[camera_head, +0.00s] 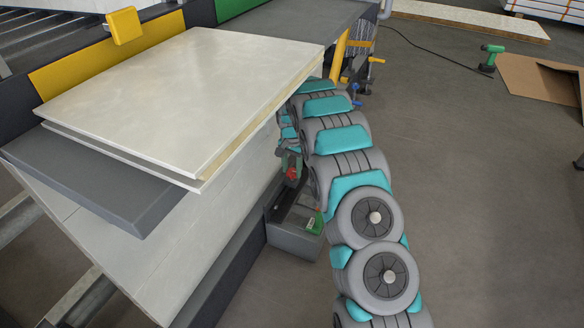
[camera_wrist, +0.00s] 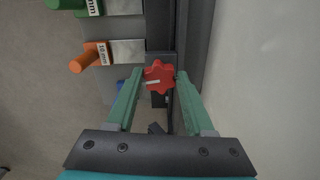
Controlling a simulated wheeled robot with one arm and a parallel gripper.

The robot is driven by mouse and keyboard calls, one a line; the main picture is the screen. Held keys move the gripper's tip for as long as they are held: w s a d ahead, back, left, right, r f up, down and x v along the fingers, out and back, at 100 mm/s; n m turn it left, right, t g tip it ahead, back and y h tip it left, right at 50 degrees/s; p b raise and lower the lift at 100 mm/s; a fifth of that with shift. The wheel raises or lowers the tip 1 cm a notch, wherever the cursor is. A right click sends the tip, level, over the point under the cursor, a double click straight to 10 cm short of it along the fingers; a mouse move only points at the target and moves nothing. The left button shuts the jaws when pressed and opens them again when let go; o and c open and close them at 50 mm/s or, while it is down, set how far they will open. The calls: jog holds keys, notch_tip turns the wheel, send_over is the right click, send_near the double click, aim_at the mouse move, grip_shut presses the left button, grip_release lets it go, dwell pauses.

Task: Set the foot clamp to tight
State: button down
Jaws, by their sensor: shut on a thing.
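The foot clamp's red star-shaped knob (camera_wrist: 159,76) shows in the wrist view, with a short white line across its face. It sits at a dark bracket (camera_wrist: 158,100) beside a dark rail. My gripper (camera_wrist: 158,80) has its two green fingers on either side of the knob, shut on it. In the head view the knob (camera_head: 292,174) is a small red spot low by the panel's side, at the end of my arm. My gripper (camera_head: 289,160) is partly hidden there by my arm links. The clamp's contact with the panel cannot be seen.
A grey bin (camera_head: 292,243) with a green item (camera_head: 315,224) sits just below my gripper. Pale boards (camera_head: 190,95) overhang on the left. In the wrist view, an orange-handled piece (camera_wrist: 88,58) and a green-handled piece (camera_wrist: 75,5) carry white labels.

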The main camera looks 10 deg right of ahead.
jog(key=m, duration=0.4)
jog(key=shift+w+r+m+p, duration=0.1)
jog(key=shift+r+m+p, duration=0.05)
jog(key=shift+m+p, duration=0.5)
jog(key=shift+m, duration=1.95)
jog(key=shift+c, duration=1.4)
grip_release()
